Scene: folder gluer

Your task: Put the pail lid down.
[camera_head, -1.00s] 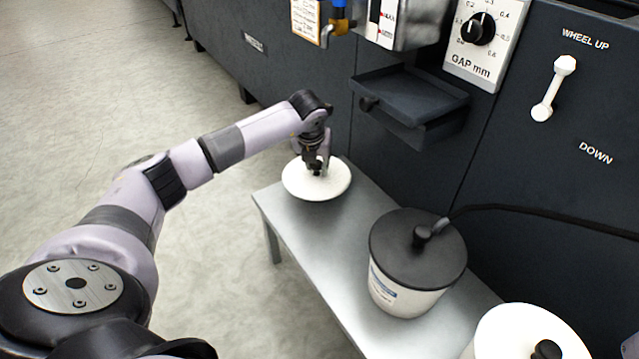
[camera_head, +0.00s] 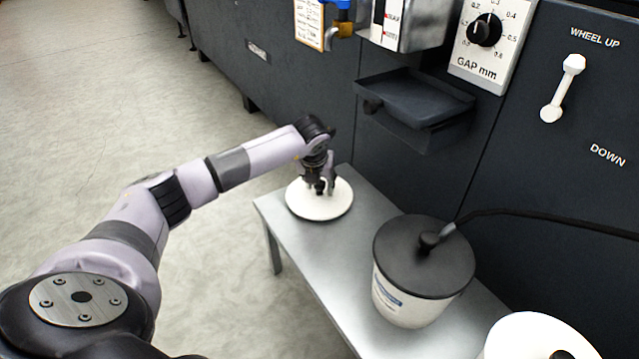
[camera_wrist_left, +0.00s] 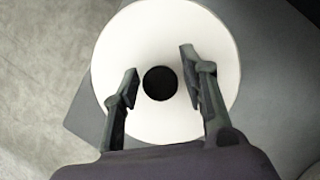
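The pail lid (camera_head: 335,209) is a white disc with a black round knob, lying flat on the far left end of the grey metal bench (camera_head: 290,237). In the left wrist view the lid (camera_wrist_left: 130,40) fills the middle, and its knob (camera_wrist_left: 160,83) sits between the fingers. My left gripper (camera_head: 320,190) is just above the lid. In the left wrist view the left gripper (camera_wrist_left: 160,83) has its fingers apart, with a gap on each side of the knob. My right gripper is not in view.
A white pail with a black cover (camera_head: 405,306) and a hose stands on the bench, right of the lid. A white round thing (camera_head: 515,335) with a dark part is cut off at the lower right. The dark machine with a small tray (camera_head: 415,95) rises behind the bench.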

